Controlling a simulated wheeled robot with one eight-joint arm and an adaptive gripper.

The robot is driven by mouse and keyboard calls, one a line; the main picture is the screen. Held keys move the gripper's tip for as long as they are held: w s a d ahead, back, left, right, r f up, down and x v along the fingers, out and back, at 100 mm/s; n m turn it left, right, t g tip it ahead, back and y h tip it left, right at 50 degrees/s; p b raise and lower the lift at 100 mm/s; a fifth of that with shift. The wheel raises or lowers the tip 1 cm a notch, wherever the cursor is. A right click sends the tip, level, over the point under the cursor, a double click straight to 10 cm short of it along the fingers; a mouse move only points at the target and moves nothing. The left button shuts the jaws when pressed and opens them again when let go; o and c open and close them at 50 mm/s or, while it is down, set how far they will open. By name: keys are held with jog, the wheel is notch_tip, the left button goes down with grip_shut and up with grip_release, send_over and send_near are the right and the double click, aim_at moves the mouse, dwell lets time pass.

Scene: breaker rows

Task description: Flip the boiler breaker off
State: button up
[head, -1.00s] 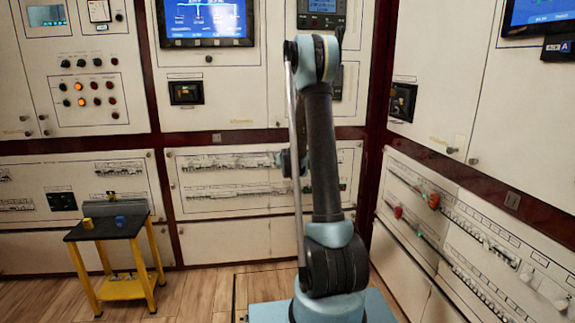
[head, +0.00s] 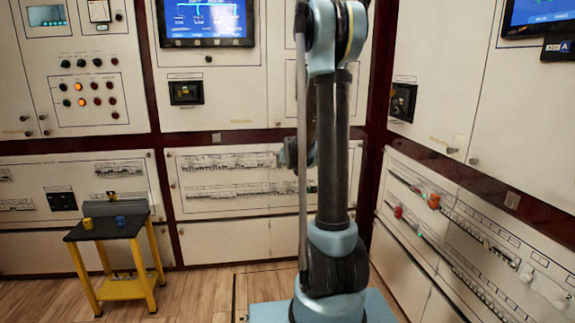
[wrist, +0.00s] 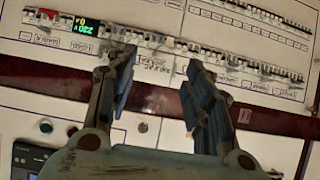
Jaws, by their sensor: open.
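My gripper (wrist: 158,95) is open and empty in the wrist view. Its two fingers are wide apart in front of a panel with breaker rows. A long breaker row (wrist: 235,62) runs across behind the fingertips, with a red part and a small lit display (wrist: 83,28) at its left end. A second breaker row (wrist: 255,18) shows at the upper right. The labels are too blurred to read, so I cannot tell which breaker is the boiler's. In the head view my arm hides part of the middle breaker panel (head: 225,205), and the gripper is not clearly visible.
A small yellow-legged table (head: 150,232) with a yellow and a blue item stands at the left. Another breaker panel (head: 470,235) with red parts lines the right wall. Wall screens (head: 205,20) are above. The wooden floor at left front is clear.

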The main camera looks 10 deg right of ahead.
jog(key=shift+s+r+g, duration=0.15)
jog(key=shift+s+g, duration=0.05)
jog(key=shift+s, duration=0.6)
jog(key=shift+s+r+g, duration=0.1)
jog(key=shift+s+g, duration=0.1)
jog(key=shift+s, duration=0.6)
jog(key=shift+s, duration=0.1)
jog(key=s+f+g, duration=0.2)
jog(key=s+g, duration=0.1)
jog(key=s, duration=1.2)
jog(key=s+f+g, duration=0.3)
jog(key=s, duration=1.2)
jog(key=s+f+g, duration=0.2)
jog(key=s, duration=1.3)
jog(key=shift+s+f+g, duration=0.4)
jog(key=shift+w+f, duration=0.2)
jog(key=shift+w, duration=0.25)
